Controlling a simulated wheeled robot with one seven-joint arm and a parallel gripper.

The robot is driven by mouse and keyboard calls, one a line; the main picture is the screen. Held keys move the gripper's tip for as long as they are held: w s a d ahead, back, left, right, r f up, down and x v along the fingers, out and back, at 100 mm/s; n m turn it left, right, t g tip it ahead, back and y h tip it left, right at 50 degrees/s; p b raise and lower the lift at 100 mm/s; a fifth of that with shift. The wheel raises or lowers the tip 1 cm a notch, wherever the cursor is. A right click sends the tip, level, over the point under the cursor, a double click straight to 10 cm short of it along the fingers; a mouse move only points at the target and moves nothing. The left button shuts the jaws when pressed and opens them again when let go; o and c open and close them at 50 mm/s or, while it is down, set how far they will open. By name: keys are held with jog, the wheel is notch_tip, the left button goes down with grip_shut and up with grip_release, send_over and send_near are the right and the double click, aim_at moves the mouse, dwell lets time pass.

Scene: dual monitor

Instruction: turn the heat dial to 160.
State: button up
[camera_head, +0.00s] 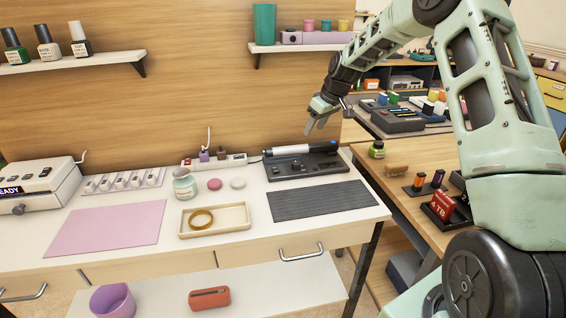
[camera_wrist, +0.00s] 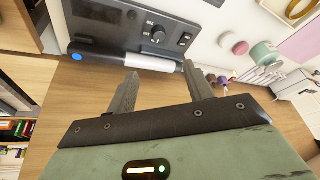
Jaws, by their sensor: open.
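A dark control unit (camera_head: 318,166) lies at the back right of the white table, with a white and black cylindrical tool (camera_head: 292,149) along its rear edge. In the wrist view the unit's panel (camera_wrist: 110,35) shows a round dial (camera_wrist: 158,36), a smaller knob beside it and a switch (camera_wrist: 184,38). I cannot read any dial marks. My gripper (camera_head: 316,126) is open and empty, above and behind the unit, apart from it. In the wrist view my gripper (camera_wrist: 162,83) has its two fingers spread below the cylindrical tool (camera_wrist: 160,64), with the dial beyond it.
A dark ridged mat (camera_head: 325,202) lies in front of the unit. A power strip (camera_head: 215,162), a jar (camera_head: 184,184) and a tray with a ring (camera_head: 240,231) are left of it. A white machine (camera_head: 38,184) reading READY stands far left. A wooden table (camera_head: 400,150) adjoins on the right.

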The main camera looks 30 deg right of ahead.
aim_at(296, 163)
jog(key=p+x, duration=0.1)
jog(key=x, duration=1.6)
jog(key=shift+f+p, duration=0.15)
jog(key=shift+p, duration=0.2)
jog(key=c, duration=1)
